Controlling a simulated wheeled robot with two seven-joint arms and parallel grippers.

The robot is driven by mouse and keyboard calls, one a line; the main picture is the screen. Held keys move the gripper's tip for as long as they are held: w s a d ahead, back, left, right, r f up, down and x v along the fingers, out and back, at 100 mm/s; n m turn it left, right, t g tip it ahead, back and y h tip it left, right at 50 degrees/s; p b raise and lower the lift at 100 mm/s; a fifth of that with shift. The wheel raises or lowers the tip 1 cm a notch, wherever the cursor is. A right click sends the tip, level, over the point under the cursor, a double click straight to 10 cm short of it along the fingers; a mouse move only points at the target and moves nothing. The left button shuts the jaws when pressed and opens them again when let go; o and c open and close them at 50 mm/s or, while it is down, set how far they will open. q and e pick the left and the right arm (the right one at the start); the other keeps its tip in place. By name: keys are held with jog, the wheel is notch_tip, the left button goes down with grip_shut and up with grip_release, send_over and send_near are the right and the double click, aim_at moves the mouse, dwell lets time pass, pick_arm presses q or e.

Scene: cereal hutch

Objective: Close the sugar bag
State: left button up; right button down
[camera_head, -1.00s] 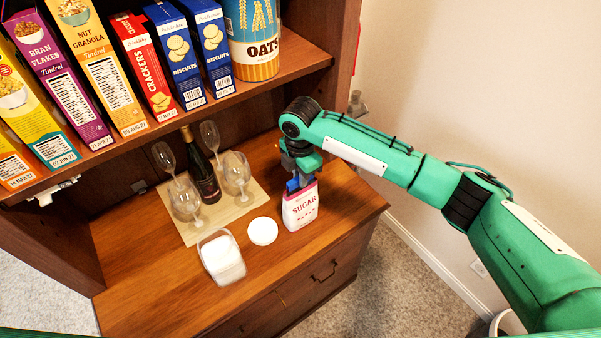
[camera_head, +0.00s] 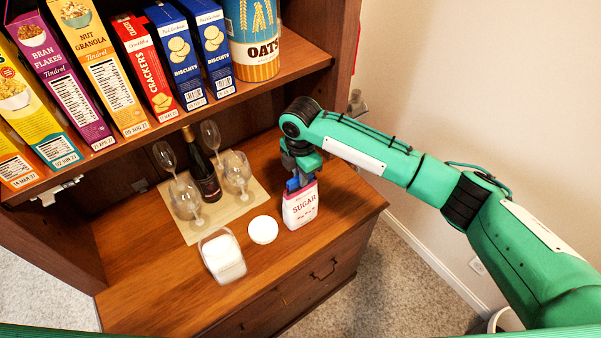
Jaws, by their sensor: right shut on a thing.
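The sugar bag (camera_head: 300,208) stands upright on the wooden counter, white with a pink top edge and the word SUGAR on its front. My right gripper (camera_head: 299,184) reaches down from above and is shut at the top of the bag. A blue piece shows at the bag's top by the fingers; I cannot tell whether it is a clip or part of the gripper. The fingertips are partly hidden. My left gripper is not in view.
A clear container (camera_head: 222,256) with white contents and a round white lid (camera_head: 263,230) lie left of the bag. A mat (camera_head: 238,208) holds a dark bottle (camera_head: 205,178) and several glasses. A shelf (camera_head: 290,62) with boxes and an oats tin overhangs the counter.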

jog(key=shift+p, duration=0.4)
dwell(0.4)
jog(key=shift+f, duration=1.35)
dwell(1.2)
jog(key=shift+f, duration=0.1)
dwell(0.7)
jog(key=c, duration=1)
grip_release()
jog(key=shift+c, duration=0.2)
jog(key=shift+r+p, duration=3.05)
jog(key=shift+p, duration=0.15)
